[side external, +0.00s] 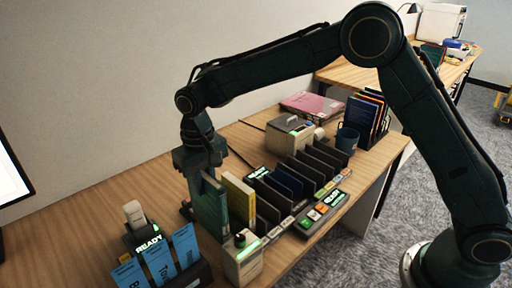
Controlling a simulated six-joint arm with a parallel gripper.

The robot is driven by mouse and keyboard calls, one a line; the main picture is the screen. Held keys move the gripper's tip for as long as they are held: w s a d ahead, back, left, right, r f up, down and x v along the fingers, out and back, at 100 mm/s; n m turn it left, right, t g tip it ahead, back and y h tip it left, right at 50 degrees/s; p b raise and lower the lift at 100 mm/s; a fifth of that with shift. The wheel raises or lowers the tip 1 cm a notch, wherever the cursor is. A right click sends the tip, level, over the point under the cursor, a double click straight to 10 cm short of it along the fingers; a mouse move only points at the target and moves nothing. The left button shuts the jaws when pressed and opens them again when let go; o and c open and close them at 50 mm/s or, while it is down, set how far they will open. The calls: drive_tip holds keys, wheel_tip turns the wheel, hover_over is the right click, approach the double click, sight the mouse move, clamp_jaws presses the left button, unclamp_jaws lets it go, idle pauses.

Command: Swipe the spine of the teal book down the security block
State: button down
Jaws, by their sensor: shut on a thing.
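My gripper (203,170) points down and is shut on the upper end of the teal book (211,208). The book hangs upright, just left of a yellow book (239,196). A beige block (242,262) with a dark knob and a green light stands at the front, below and slightly right of the teal book. It looks like the security block, though I cannot be sure. The teal book's lower end is close to the block in the picture; I cannot tell whether they touch. The gripper's fingertips are partly hidden.
A row of dark dividers (303,174) runs back to the right, beside a panel of coloured buttons (325,212). A scanner (134,214) on a READY stand and blue cards (160,262) are at front left. A mug (347,139) and beige printer-like box (291,133) stand behind.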

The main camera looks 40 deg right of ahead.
drive_tip(key=shift+r, duration=4.8)
